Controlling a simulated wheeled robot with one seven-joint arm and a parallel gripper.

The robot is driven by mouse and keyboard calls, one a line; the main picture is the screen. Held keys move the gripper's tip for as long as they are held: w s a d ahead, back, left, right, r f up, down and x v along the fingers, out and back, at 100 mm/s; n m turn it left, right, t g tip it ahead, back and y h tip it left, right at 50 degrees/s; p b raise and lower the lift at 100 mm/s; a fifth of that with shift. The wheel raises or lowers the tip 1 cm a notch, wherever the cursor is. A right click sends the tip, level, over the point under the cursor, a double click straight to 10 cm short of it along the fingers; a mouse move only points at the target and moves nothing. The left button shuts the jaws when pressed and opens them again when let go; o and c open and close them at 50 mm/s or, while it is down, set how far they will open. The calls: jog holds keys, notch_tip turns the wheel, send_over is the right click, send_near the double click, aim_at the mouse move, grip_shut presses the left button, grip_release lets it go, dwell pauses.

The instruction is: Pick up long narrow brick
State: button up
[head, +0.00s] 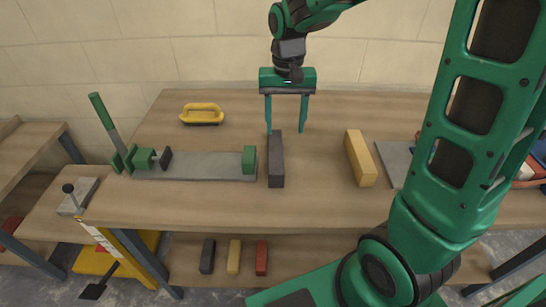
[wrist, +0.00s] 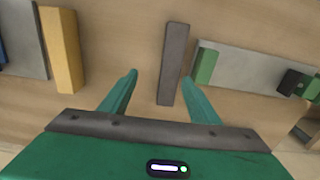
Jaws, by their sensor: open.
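A dark grey long narrow brick (head: 276,165) lies on the workbench, its length running from near to far. A yellow brick (head: 359,160) of similar length but thicker look lies to its right. My gripper (head: 286,131) is open and empty above the far end of the grey brick, fingers pointing down. In the wrist view the grey brick (wrist: 173,60) lies ahead between the fingers (wrist: 157,76), off-centre and close to the right-hand finger. I cannot tell whether that finger touches it. The yellow brick (wrist: 61,50) shows at the left there.
A green clamp tool on a grey plate (head: 200,167) stands just left of the grey brick. A yellow float (head: 201,114) lies behind it. Another grey plate (head: 393,160) is right of the yellow brick. Small black, yellow and red bricks (head: 261,258) sit on the lower shelf.

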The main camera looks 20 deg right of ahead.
aim_at(275, 149)
jog(key=shift+w+a+f, duration=0.25)
jog(key=shift+w+a, duration=0.05)
jog(key=shift+a, duration=0.2)
jog(key=shift+w+a+f, duration=0.2)
jog(key=shift+w+a, duration=0.05)
jog(key=shift+a, duration=0.2)
jog(key=f, duration=1)
jog(key=shift+w+f, duration=0.2)
jog(key=shift+w, duration=0.15)
jog(key=shift+a, duration=0.1)
grip_shut()
